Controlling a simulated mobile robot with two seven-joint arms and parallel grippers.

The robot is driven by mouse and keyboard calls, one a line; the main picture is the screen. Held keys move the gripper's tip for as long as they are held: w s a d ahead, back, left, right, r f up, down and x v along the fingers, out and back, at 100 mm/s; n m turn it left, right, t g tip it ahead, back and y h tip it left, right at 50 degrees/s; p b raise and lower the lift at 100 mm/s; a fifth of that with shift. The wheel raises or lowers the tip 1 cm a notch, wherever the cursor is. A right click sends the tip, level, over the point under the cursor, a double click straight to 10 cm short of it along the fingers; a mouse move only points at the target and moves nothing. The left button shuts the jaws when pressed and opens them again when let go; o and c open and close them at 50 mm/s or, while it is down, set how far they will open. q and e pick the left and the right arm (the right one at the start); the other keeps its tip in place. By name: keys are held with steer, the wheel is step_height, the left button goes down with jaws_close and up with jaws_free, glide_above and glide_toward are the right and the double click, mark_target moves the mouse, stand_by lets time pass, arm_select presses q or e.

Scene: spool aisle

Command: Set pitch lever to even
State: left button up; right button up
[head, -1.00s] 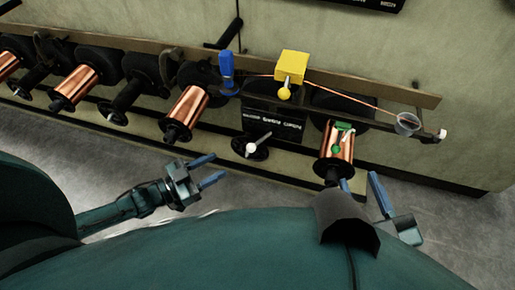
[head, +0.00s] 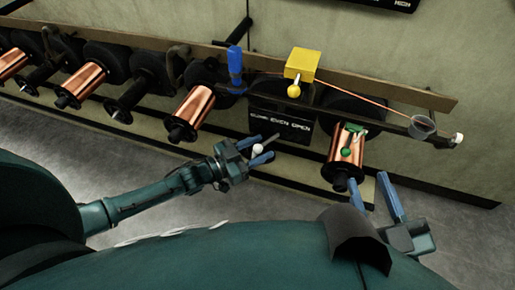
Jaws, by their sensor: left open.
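The pitch lever shows as a white knob (head: 257,149) with a short grey arm pointing up and right, below a black panel (head: 281,124). White lettering on the panel includes EVEN and OPEN; the first word is hard to read. My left gripper (head: 259,150) is open, with one blue finger on each side of the knob in the picture. I cannot tell whether the fingers touch it. The lever's base is mostly hidden behind the gripper. My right gripper (head: 377,190) is open, its blue fingers pointing up just below the right copper spool (head: 341,160).
Several copper spools (head: 195,109) and bare black spindles (head: 124,101) line the rack at left.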

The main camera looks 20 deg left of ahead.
arm_select(q)
steer(key=shift+c, duration=0.3)
jaws_close()
